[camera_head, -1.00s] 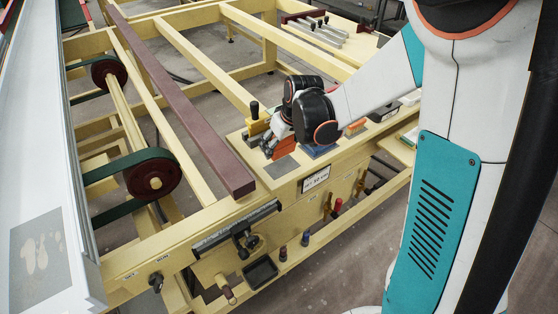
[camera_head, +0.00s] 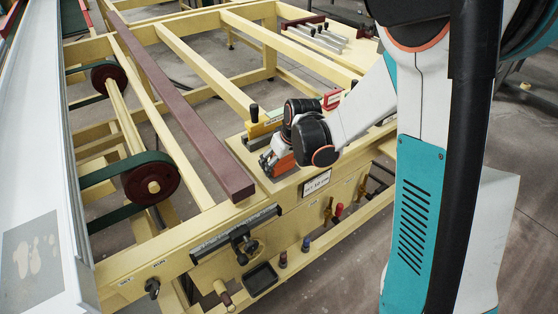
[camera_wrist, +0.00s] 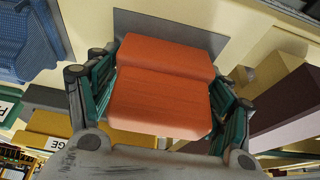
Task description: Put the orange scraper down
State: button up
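The orange scraper (camera_head: 281,166) is at the wooden ledge by the frame's near corner, partly hidden by my gripper (camera_head: 272,159). I cannot tell whether the scraper's underside touches this rectangle.
A dark red bar (camera_head: 185,100) runs along the frame to the left. Metal-handled tools (camera_head: 325,38) lie at the back.

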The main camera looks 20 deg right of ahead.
dwell(0.4)
jog(key=shift+r, duration=0.35)
jog(key=p+v, duration=0.4)
jog(key=v, duration=0.8)
jog(key=s+r+m+t, duration=0.1)
jog(key=s+r, duration=0.2)
jog(key=s, duration=0.3)
jog(key=s+r+m+t+h, duration=0.1)
jog(key=s+r, duration=0.3)
jog(key=s, duration=0.3)
jog(key=s+r+m+t, duration=0.1)
jog(key=s+r, duration=0.2)
jog(key=s, duration=0.4)
jog(key=shift+a+m, duration=0.3)
jog(key=shift+a, duration=0.15)
jog(key=shift+s+r, duration=0.1)
jog(key=shift+r, duration=0.05)
jog(key=shift+f+b, duration=0.75)
jog(key=shift+f, duration=0.05)
